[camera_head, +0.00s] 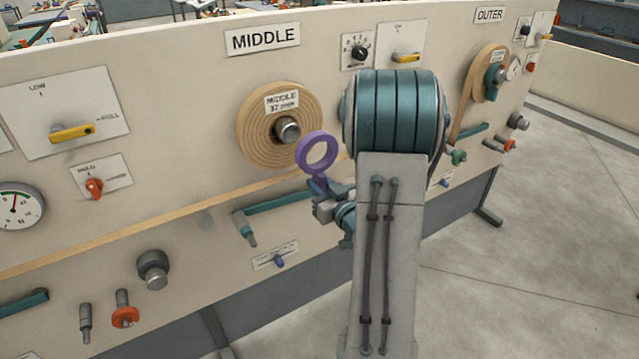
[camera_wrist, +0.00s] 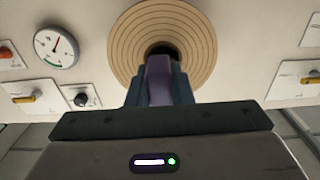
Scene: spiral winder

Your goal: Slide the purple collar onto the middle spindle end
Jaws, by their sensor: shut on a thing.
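The purple collar (camera_head: 316,153) is a ring with a short handle below it. My gripper (camera_head: 324,194) is shut on that handle and holds the ring upright, in front of the panel. The middle spindle end (camera_head: 287,129) is a short metal stub at the centre of a tan wound roll (camera_head: 262,137) under the MIDDLE sign. In the head view the ring shows just right of and below the stub, and it looks apart from it. In the wrist view the purple collar (camera_wrist: 159,78) shows between my fingers (camera_wrist: 158,90), in front of the roll (camera_wrist: 195,45); the stub is mostly hidden.
A teal crank handle (camera_head: 285,203) sticks out below the roll. A tan strip (camera_head: 130,231) runs along the panel to the left. The outer roll (camera_head: 483,75) is at the right. Yellow and orange levers and a gauge (camera_head: 18,208) are at the left.

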